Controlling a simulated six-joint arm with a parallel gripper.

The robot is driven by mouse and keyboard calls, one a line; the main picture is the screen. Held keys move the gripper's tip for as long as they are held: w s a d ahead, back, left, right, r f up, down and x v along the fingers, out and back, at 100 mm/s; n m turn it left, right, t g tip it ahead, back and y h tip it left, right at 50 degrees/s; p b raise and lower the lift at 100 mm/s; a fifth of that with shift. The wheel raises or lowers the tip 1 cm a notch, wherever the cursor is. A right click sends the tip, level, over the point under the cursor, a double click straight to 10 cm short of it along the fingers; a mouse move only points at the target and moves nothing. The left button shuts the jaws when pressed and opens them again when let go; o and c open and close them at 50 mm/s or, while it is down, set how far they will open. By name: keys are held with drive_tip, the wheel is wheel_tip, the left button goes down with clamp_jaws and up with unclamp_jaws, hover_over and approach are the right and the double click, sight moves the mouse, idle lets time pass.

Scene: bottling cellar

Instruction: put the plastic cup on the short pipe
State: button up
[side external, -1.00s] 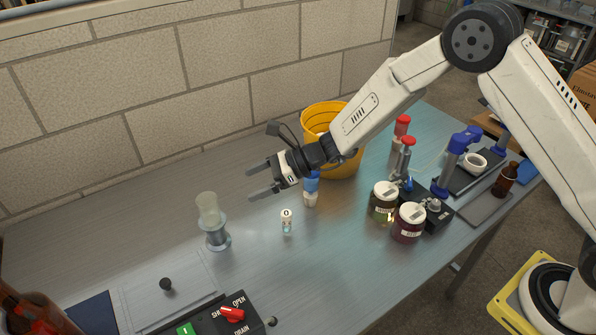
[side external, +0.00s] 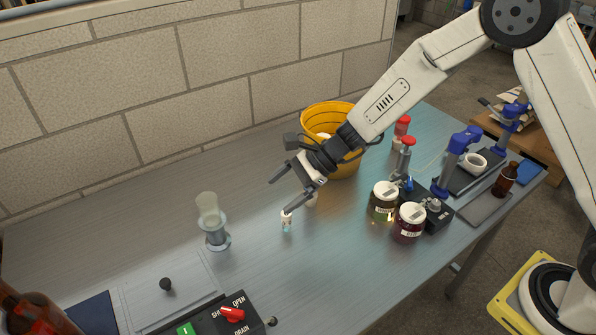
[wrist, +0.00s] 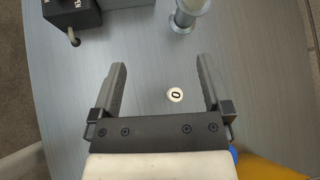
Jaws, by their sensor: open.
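The plastic cup (side external: 208,205) is pale and translucent. It stands on top of the short pipe (side external: 215,238), a grey flanged piece upright on the bench at left of centre. At the top edge of the wrist view, the cup (wrist: 194,5) and the pipe (wrist: 180,24) are partly cut off. My gripper (side external: 279,197) is open and empty, to the right of the cup and pipe and apart from them. In the wrist view, its spread fingers (wrist: 160,63) have bare bench and a small white-capped vial (wrist: 175,94) between and below them.
The vial (side external: 286,222) stands below my fingertip. A yellow bucket (side external: 322,115) is behind my wrist. Two lidded jars (side external: 383,202) (side external: 409,223) stand at right. A control box with a red knob (side external: 232,314) is at the front. Bench between pipe and vial is clear.

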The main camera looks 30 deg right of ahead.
drive_tip(key=s+d+r+n+h, duration=0.3)
drive_tip(key=s+d+n+h, duration=0.7)
drive_tip(key=s+d+n, duration=0.8)
drive_tip(key=shift+d, duration=1.15)
